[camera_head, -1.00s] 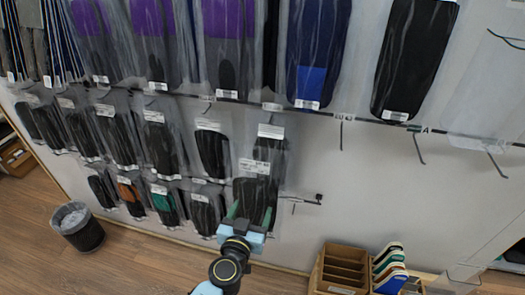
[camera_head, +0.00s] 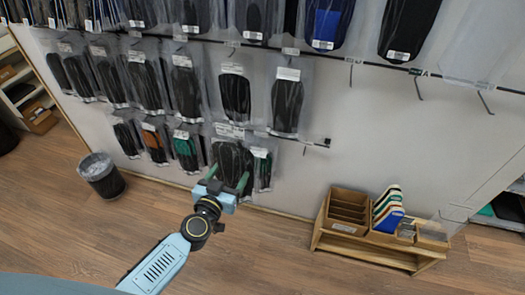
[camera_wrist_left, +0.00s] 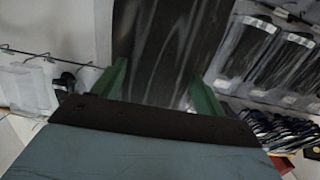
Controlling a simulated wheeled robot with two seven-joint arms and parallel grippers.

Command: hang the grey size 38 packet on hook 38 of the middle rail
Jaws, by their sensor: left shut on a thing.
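My left gripper (camera_head: 228,180), with green fingers, is shut on a clear packet with dark insoles and a white label (camera_head: 230,157). The packet hangs upright in front of the lower row and partly hides packets there. In the left wrist view, the dark packet (camera_wrist_left: 165,50) stands between the green fingers. The long rail above (camera_head: 340,57) carries a row of grey-black packets (camera_head: 288,100) and has bare hooks at its right (camera_head: 418,88). The size numbers are too small to read. My right gripper is out of view.
A short lower rail ends at a black tip (camera_head: 326,142). A waste bin (camera_head: 101,176) stands on the floor at left. A low wooden stand (camera_head: 370,252) with a divided box and coloured insoles stands at right. The wall between rail and stand is bare.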

